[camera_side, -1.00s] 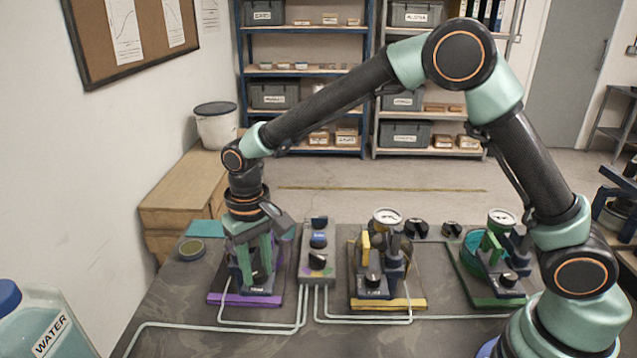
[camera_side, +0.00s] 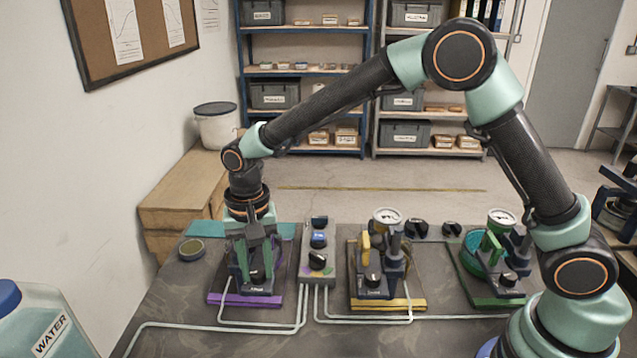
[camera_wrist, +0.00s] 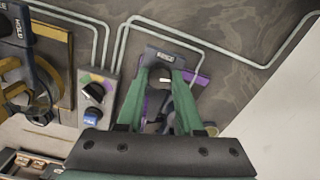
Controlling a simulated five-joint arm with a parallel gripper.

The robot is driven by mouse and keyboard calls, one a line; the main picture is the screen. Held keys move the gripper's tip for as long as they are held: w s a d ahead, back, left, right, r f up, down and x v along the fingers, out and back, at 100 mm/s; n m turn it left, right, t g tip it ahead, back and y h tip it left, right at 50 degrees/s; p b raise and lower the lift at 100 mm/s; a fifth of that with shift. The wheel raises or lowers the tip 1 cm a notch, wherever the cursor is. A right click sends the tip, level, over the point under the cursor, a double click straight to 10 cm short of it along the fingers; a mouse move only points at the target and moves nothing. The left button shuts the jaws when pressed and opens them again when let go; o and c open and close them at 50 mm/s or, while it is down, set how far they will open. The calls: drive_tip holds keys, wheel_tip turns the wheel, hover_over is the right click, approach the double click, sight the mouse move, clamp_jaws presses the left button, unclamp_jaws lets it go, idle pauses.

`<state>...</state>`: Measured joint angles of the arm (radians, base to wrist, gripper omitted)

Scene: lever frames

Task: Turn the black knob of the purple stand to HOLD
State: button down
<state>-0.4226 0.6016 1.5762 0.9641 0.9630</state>
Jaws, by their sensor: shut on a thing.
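The purple stand (camera_side: 243,300) is at the left of the bench, a dark unit on a purple plate; its plate also shows in the wrist view (camera_wrist: 201,68). Its black knob (camera_side: 257,276) is low on the front, between my fingers. In the wrist view the knob (camera_wrist: 165,79) shows partly, with a pale mark. My gripper (camera_side: 254,275) points down over the stand, its green fingers shut on the knob from both sides. In the wrist view the fingers (camera_wrist: 163,70) reach towards the label plate (camera_wrist: 166,57). The lettering is too small to read, so I cannot tell the setting.
A grey control box (camera_side: 317,262) with knobs stands close right of the purple stand. A yellow stand (camera_side: 400,303) and a green stand (camera_side: 480,295) with gauges are further right. Pale pipes (camera_side: 200,325) run along the front. A round dish (camera_side: 191,249) lies left.

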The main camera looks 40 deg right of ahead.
sight(258, 272)
drive_tip(key=shift+r, duration=0.1)
drive_tip(key=c, duration=0.8)
unclamp_jaws()
drive_tip(key=shift+c, duration=0.2)
wheel_tip(258, 272, up, 12)
drive_tip(key=shift+d, duration=0.1)
drive_tip(key=s+d+r+n+t, duration=0.3)
drive_tip(key=s+d+r, duration=0.2)
drive_tip(key=d, duration=0.5)
drive_tip(key=s+d+f+n+t, duration=0.2)
drive_tip(key=s+d+n, duration=0.1)
drive_tip(key=s+d, duration=0.6)
drive_tip(key=shift+t, duration=0.3)
